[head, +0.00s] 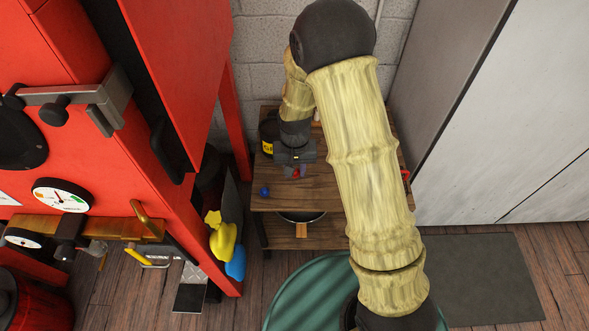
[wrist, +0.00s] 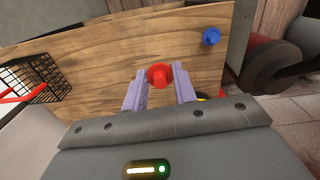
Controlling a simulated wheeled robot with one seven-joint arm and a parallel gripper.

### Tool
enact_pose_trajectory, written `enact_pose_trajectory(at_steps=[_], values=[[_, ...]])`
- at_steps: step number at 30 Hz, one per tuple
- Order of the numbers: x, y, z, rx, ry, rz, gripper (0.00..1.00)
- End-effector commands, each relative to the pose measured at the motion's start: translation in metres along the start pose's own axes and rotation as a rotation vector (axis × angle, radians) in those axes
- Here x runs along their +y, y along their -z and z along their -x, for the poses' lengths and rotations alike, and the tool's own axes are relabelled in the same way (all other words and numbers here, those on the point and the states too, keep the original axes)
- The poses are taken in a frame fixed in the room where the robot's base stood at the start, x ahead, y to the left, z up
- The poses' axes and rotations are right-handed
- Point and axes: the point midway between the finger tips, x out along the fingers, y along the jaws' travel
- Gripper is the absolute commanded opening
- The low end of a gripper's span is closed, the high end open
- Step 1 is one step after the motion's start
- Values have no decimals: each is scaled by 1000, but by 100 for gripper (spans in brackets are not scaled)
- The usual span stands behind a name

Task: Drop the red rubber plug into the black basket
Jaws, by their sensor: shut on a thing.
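The red rubber plug (wrist: 160,75) sits between the two fingers of my gripper (wrist: 159,90), which is shut on it over the wooden table. In the head view my gripper (head: 296,173) points down over the table's left part, with a bit of the red plug (head: 300,171) showing. I cannot tell how high the plug is above the wood. The black basket (wrist: 34,74), of wire mesh with red handles, stands at the table's far left end in the wrist view, well apart from my gripper. In the head view my arm hides most of it.
A blue plug (head: 264,191) lies near the table's left edge; it also shows in the wrist view (wrist: 211,36). A black container with a yellow label (head: 268,135) stands at the table's back left. The wood (wrist: 105,65) between plug and basket looks clear.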

Motion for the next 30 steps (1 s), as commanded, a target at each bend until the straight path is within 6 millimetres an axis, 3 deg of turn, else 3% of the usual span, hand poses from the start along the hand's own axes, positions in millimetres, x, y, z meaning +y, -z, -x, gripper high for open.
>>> enact_pose_trajectory(at_steps=[9,30], values=[[0,0,1,0,0,0,6],[0,0,30,0,0,0,6]])
